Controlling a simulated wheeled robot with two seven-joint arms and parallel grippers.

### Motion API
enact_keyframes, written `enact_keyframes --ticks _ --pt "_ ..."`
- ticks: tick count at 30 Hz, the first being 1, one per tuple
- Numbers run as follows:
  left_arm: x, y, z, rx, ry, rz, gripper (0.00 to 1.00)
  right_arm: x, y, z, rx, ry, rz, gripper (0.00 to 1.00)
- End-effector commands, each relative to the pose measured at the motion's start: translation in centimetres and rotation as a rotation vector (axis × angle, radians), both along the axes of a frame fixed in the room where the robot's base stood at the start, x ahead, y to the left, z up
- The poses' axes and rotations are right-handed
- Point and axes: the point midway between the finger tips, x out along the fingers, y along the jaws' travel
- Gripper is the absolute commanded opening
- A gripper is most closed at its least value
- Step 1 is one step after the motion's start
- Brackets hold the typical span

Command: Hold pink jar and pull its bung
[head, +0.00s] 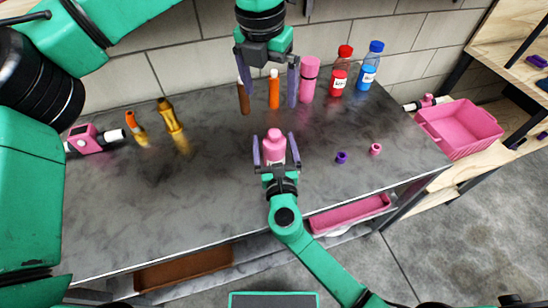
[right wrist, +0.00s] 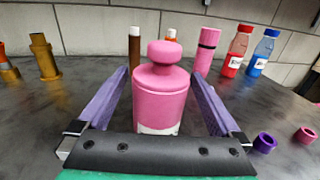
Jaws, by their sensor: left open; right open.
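The pink jar (head: 273,148) stands upright on the dark worktop, its pink bung (head: 274,134) seated in its top. In the right wrist view the jar (right wrist: 160,101) stands between the purple fingers, with a gap on each side, and its bung (right wrist: 164,53) has a wide round head. My right gripper (head: 274,152) is open around the jar from the front. My left gripper (head: 267,92) is open and empty, higher up and behind the jar, pointing down, with the orange and brown tubes showing between its fingers.
Behind stand an orange tube (head: 274,92), a brown tube (head: 243,97), a pink bottle (head: 309,79), a red bottle (head: 341,72) and a blue bottle (head: 370,66). Purple (head: 341,157) and pink (head: 376,149) rings lie at right. A pink bin (head: 460,129) sits beyond.

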Motion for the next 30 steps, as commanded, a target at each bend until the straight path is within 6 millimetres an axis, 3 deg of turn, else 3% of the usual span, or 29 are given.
enact_keyframes --ticks 3,6,14,21,22,27,30 --pt "0.0 0.0 0.0 0.0 -0.001 -0.001 1.0 2.1 0.3 0.0 0.0 -0.001 -0.001 1.0" --pt "0.0 0.0 0.0 0.0 -0.001 -0.001 1.0 2.9 0.4 0.0 0.001 0.0 0.0 1.0" --pt "0.0 0.0 0.0 0.0 0.0 -0.001 1.0 3.1 0.4 0.0 0.002 0.001 0.0 1.0" --pt "0.0 0.0 0.0 0.0 0.0 -0.001 1.0 3.1 0.4 0.0 0.001 0.001 0.0 0.08" --pt "0.0 0.0 0.0 0.0 0.0 -0.001 1.0 3.1 0.4 0.0 0.001 0.001 0.0 0.0" --pt "-0.1 -0.5 0.1 -0.019 0.0 -0.006 1.0 3.1 0.4 0.0 0.001 0.001 0.0 0.0" --pt "-0.6 -3.0 0.6 -0.13 0.006 -0.029 1.0 3.1 0.4 0.0 0.001 0.0 0.0 0.0"
